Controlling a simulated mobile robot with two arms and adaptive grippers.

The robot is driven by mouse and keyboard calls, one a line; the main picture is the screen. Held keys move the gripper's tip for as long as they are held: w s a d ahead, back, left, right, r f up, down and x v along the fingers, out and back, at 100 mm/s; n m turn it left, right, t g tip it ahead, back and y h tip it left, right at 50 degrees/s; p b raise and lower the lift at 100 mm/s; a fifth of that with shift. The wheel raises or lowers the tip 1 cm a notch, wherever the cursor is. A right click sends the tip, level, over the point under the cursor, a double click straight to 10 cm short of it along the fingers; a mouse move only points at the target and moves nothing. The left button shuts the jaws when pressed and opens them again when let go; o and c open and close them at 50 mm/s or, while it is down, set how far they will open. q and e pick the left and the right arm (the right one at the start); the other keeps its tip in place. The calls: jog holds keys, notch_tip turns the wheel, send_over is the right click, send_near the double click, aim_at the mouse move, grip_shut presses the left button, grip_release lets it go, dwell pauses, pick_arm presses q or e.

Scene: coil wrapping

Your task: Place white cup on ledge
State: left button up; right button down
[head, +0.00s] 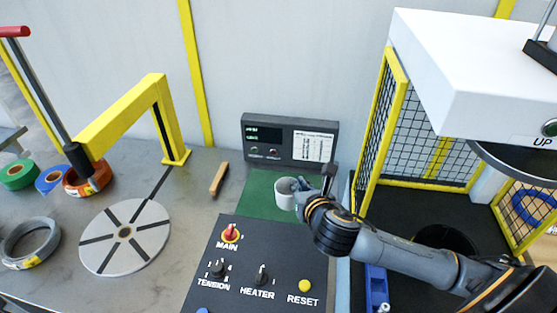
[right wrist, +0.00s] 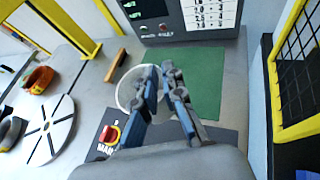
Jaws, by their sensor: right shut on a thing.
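The white cup (head: 284,193) is above or on the green mat (head: 258,200) in the head view, below the grey display box. My right gripper (head: 304,187) is at the cup's right side and shut on it. In the right wrist view the cup (right wrist: 126,92) shows behind the left finger of the gripper (right wrist: 165,78), its rim facing the camera. Whether the cup touches the mat is hard to tell. My left gripper is not in view. No surface is clearly marked as the ledge.
The display box (head: 290,140) stands at the back. A control panel (head: 255,262) with knobs lies in front of the mat. A wooden-looking bar (head: 219,179) and a round slotted plate (head: 125,236) are to the left. A yellow mesh guard (head: 385,115) stands right.

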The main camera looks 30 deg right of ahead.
jog(key=s+a+r+n+y+b, duration=0.2)
jog(key=s+a, duration=0.3)
jog(key=a, duration=0.5)
jog(key=shift+s+a+y+b, duration=0.3)
jog(key=shift+y+b, duration=0.2)
jog(key=shift+b, duration=0.05)
jog(key=w+d+m+h, duration=0.1)
jog(key=w+d, duration=0.1)
jog(key=d, duration=0.1)
jog(key=w+d+f+m+h, duration=0.1)
jog(key=w+d, duration=0.1)
jog(key=d, duration=0.1)
jog(key=w+d+f+m+h, duration=0.1)
jog(key=w+d, duration=0.2)
jog(key=shift+w+d+g+h, duration=0.1)
jog(key=shift+d+g+h, duration=0.2)
jog(key=shift+w+d+f+p, duration=0.25)
jog(key=shift+w+d+f, duration=0.75)
jog(key=shift+w+f, duration=1.05)
jog(key=shift+w+d+f+p, duration=0.3)
jog(key=shift+w+d+f, duration=0.7)
jog(key=shift+w+f, duration=1)
jog(key=shift+w+d+f+p, duration=0.25)
jog(key=shift+w+d+f, duration=0.75)
jog(key=shift+w+f, duration=1)
jog(key=shift+s+f, duration=0.25)
